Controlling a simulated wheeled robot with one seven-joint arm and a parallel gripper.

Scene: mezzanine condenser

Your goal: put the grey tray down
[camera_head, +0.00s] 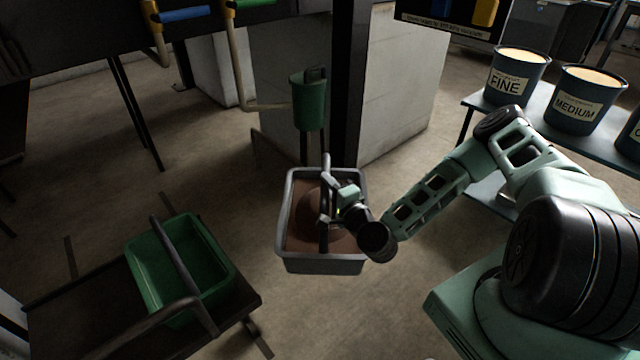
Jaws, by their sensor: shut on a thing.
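The grey tray (322,265) is a rectangular tub with a handle bar across its top and brown material inside. It is near the middle of the head view. My gripper (334,200) is over the tray and shut on its handle. My wrist hides part of the handle and the tray's right side. The tray looks level. I cannot tell from this view how far its base is from the floor.
A green tray (143,272) with a handle stands on a dark low cart (75,315) at lower left. A green bin (310,100) and a black post (349,90) stand behind the grey tray. Tubs marked FINE (515,78) and MEDIUM (586,100) stand on a bench at right.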

